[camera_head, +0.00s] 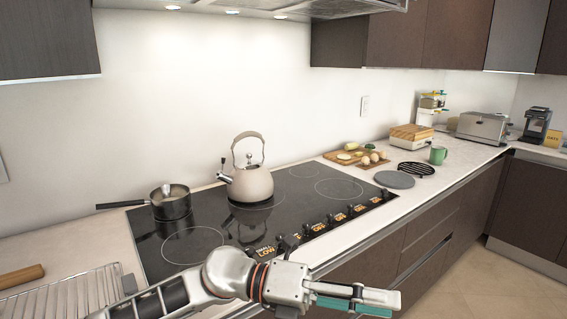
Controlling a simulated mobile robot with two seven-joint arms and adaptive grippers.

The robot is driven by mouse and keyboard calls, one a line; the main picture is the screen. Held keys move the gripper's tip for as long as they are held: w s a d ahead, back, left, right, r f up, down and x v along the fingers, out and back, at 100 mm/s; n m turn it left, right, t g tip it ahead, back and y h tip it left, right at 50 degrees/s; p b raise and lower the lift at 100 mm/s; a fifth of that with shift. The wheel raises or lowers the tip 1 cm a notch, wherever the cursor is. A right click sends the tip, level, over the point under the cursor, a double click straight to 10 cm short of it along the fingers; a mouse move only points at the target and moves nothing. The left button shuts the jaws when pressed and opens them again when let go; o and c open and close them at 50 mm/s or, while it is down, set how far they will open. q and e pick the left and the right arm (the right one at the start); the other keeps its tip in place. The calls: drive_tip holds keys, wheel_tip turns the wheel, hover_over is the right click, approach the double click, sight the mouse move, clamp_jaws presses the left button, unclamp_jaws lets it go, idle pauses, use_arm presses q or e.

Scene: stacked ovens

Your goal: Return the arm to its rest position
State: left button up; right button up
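My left arm comes in from the bottom left, and its gripper (388,302) is low in the picture, in front of the counter's front edge. Its two teal-and-grey fingers point right and overlap from this angle, so I cannot tell whether they are apart or together. I see no object held at the fingertips. My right gripper is not in view. A cream kettle (250,184) stands upright on the black cooktop (215,221), beyond my arm. A dark saucepan (171,206) stands at the cooktop's left side, its handle pointing left.
A wire rack (70,297) and a wooden rolling pin (21,276) lie at the lower left, close to my arm. Control knobs (330,219) line the cooktop's front. A cutting board (345,158) with food, a green mug (438,155) and a toaster (482,128) stand farther right. The floor (490,285) at right is clear.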

use_arm(q)
drive_tip(key=w+a+f+n+t+y, duration=0.25)
drive_tip(key=a+f+n+t, duration=0.35)
drive_tip(key=n, duration=0.4)
drive_tip(key=w+a+f+n+t+y, duration=0.1)
drive_tip(key=w+a+f+n+t, duration=0.3)
drive_tip(key=n+t, duration=0.5)
drive_tip(key=w+a+f+n+t+y, duration=0.1)
drive_tip(key=w+a+f+n+t, duration=0.2)
drive_tip(key=a+f+n+t, duration=0.5)
drive_tip(key=s+a+f+n+g+y, duration=0.4)
drive_tip(key=s+a+f, duration=0.4)
drive_tip(key=f, duration=0.4)
drive_tip(key=s+a+f+n+g+y, duration=0.4)
drive_tip(key=s+a+f+n+y, duration=0.2)
drive_tip(key=f, duration=0.7)
drive_tip(key=s+a+n, duration=0.2)
drive_tip(key=s+n, duration=0.1)
drive_tip(key=s, duration=0.1)
drive_tip(key=shift+s+a+f+n+p, duration=0.25)
drive_tip(key=shift+s+f+n+p, duration=0.05)
drive_tip(key=shift+p, duration=0.05)
